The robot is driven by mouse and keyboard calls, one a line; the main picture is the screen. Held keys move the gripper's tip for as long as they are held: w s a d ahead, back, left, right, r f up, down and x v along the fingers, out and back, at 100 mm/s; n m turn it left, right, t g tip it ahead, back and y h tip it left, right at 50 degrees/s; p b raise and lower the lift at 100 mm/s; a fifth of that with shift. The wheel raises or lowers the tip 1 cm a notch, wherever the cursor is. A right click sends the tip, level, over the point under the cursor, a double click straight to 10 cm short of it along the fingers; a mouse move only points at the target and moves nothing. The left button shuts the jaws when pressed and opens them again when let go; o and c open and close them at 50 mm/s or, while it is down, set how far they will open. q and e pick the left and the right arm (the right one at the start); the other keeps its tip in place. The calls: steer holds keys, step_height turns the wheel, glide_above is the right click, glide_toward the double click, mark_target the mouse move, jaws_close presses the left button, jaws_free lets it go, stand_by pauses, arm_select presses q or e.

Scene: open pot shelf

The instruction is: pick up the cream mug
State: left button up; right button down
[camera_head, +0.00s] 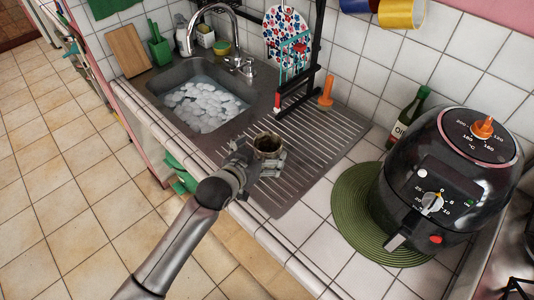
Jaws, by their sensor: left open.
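A small round mug (268,144), seen from above with a dark inside and a pale rim, stands on the ribbed metal drainboard (318,135). It appears to be the cream mug, though my gripper hides much of its outer wall. My left gripper (268,160) is open, with its fingers at the sides of the mug. I cannot tell whether they touch it. My right gripper is not in view.
A sink (203,97) full of foam is behind to the left. A black air fryer (450,180) sits on a green mat (350,205) at right, near an oil bottle (408,115).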

mark_target(274, 139)
arm_select(q)
steer(key=shift+p+x, duration=0.35)
steer(key=shift+x, duration=1.5)
steer(key=shift+r, duration=0.1)
steer(key=c, duration=1.1)
steer(key=shift+c, duration=0.9)
steer(key=shift+w+r, duration=0.1)
steer(key=shift+r, duration=0.05)
